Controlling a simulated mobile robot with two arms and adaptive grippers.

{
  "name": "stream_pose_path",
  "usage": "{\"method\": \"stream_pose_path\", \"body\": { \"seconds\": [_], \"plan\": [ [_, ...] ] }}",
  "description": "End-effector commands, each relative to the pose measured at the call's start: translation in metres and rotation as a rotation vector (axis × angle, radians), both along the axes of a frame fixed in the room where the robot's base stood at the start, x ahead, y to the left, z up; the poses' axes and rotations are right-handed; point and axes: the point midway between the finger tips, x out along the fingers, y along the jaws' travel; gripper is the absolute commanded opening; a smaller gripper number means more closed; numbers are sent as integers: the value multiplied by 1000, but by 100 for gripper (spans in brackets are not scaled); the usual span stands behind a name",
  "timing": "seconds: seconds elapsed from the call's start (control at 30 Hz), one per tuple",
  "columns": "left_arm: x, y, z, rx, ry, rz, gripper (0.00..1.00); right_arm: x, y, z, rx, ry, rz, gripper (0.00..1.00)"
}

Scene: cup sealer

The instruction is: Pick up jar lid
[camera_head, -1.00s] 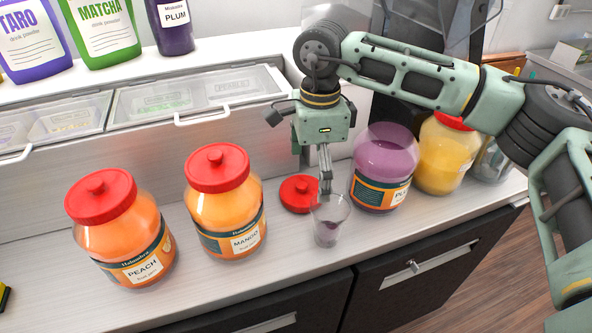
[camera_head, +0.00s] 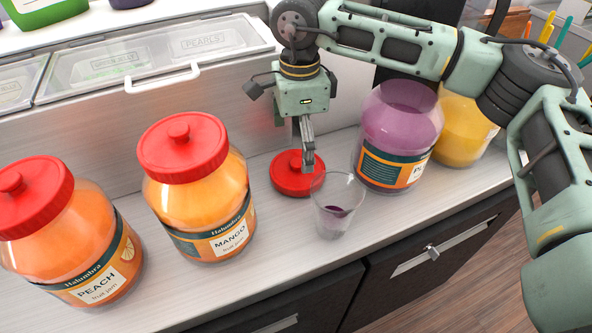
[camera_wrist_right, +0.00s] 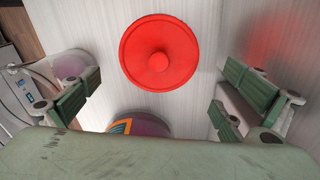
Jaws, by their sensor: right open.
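A round red jar lid (camera_head: 292,177) with a small knob lies flat on the counter between the mango jar and the purple jar. It also shows in the right wrist view (camera_wrist_right: 158,52), ahead of the spread fingers. My right gripper (camera_head: 309,160) points down over the lid, just above it by the look of it; its fingers overlap the lid in the head view. In the wrist view the right gripper (camera_wrist_right: 165,100) is open and nothing is between its pads. The uncovered purple jar (camera_head: 401,130) stands right of the lid. My left gripper is not in view.
A clear cup (camera_head: 337,205) with a little purple in it stands close in front of the lid. The mango jar (camera_head: 198,190) and peach jar (camera_head: 66,235) stand at left with red lids on. A yellow jar (camera_head: 466,128) is behind the purple jar. Bare counter (camera_head: 275,240) lies in front.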

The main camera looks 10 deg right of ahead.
Motion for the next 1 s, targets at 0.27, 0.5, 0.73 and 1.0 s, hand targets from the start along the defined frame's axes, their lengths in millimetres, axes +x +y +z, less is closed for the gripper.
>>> {"method": "stream_pose_path", "body": {
  "seconds": [0.27, 0.5, 0.73, 1.0],
  "plan": [
    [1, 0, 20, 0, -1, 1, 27, -2, 1, -31, -2, 4, 1, 100],
    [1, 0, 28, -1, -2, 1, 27, -1, 2, -62, 0, 1, 0, 100],
    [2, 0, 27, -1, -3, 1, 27, -1, 2, -65, 0, -1, 0, 100],
    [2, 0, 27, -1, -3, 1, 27, -1, 2, -64, 0, -1, 0, 77]
  ]
}}
